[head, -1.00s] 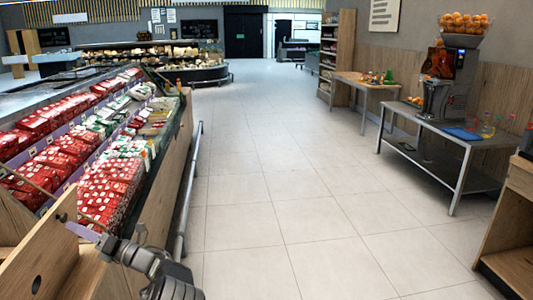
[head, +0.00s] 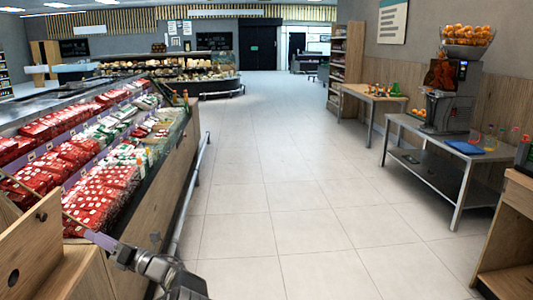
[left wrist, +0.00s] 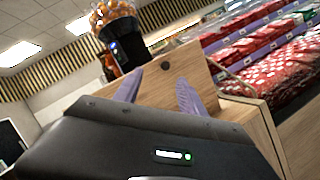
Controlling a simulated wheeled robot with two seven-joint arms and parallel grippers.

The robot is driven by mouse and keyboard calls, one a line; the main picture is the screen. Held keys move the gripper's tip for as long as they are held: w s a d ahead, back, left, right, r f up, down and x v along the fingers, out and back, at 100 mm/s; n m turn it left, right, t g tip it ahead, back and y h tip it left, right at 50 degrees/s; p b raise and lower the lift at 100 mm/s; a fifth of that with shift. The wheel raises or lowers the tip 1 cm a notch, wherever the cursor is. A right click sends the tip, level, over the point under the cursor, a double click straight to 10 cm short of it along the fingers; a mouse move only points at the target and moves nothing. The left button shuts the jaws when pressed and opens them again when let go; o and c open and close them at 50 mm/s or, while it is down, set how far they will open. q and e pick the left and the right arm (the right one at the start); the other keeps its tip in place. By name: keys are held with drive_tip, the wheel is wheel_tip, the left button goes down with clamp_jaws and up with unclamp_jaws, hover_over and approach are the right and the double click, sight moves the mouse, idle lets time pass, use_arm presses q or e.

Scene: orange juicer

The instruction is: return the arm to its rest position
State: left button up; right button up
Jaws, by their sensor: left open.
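My left arm comes in at the bottom left of the head view, with the left gripper (head: 98,239) extended toward the wooden panel beside the display of red packages. In the left wrist view its two purple fingers (left wrist: 158,93) stand apart with nothing between them. A wooden panel (left wrist: 205,65) with a dark round knob shows just beyond the fingers; I cannot tell whether they touch it. An orange juicer topped by a bowl of oranges (left wrist: 112,12) shows behind that panel. My right gripper is in neither view.
A long display of red packages (head: 95,190) runs along the left, with a metal rail (head: 190,190) on its aisle side. The tiled aisle (head: 280,190) is clear. On the right, another juicer (head: 452,95) stands on a metal table (head: 425,130), with a wooden table (head: 375,94) beyond.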

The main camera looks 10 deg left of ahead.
use_arm(q)
drive_tip(key=s+f+n+h, duration=0.2)
drive_tip(key=f+n+h, duration=0.15)
drive_tip(key=f, duration=0.65)
drive_tip(key=s+f+n+h, duration=0.2)
drive_tip(key=f+h, duration=0.2)
drive_tip(key=f, duration=0.6)
drive_tip(key=s+d+f+n+h, duration=0.55)
drive_tip(key=d+f, duration=0.45)
drive_tip(key=f, duration=0.2)
drive_tip(key=s+d+f+n+h, duration=0.45)
drive_tip(key=s+d+f, duration=0.25)
drive_tip(key=d+f, duration=0.4)
drive_tip(key=s+d+n+h+p, duration=0.1)
drive_tip(key=s+d+n+h, duration=0.3)
drive_tip(key=d, duration=0.8)
drive_tip(key=s+d+n+h+p, duration=0.15)
drive_tip(key=s+d+n, duration=0.4)
drive_tip(key=d, duration=0.65)
drive_tip(key=s+d+r+n+h, duration=0.3)
drive_tip(key=s+d+r, duration=0.3)
drive_tip(key=d, duration=0.4)
drive_tip(key=shift+n+p, duration=0.3)
drive_tip(key=shift+p, duration=0.05)
drive_tip(key=shift+a, duration=0.1)
drive_tip(key=shift+c, duration=0.2)
